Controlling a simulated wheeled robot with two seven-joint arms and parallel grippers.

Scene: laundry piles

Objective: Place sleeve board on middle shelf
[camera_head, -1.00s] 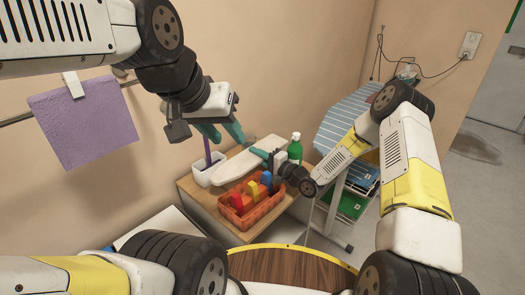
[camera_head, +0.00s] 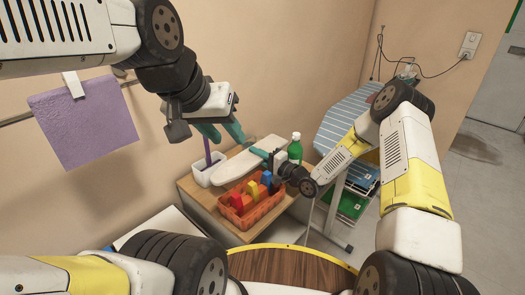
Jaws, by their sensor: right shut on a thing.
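The sleeve board (camera_head: 236,167), a long pale padded board with a rounded end, lies over the wooden table behind the orange basket. My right gripper (camera_head: 260,153) reaches in from the right and is shut on the sleeve board near its right side; its fingers are partly hidden. My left gripper (camera_head: 221,134) hangs above the table's left part, its teal fingers apart and empty. Shelves with a blue item (camera_head: 362,176) and a green item (camera_head: 350,205) show under the striped ironing board (camera_head: 350,112); my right arm partly covers them.
The wooden table (camera_head: 205,200) carries an orange basket (camera_head: 262,211) with coloured bottles, a white container (camera_head: 203,174) and a green bottle (camera_head: 295,148). A purple cloth (camera_head: 85,120) hangs on the left wall. Floor is clear at the right.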

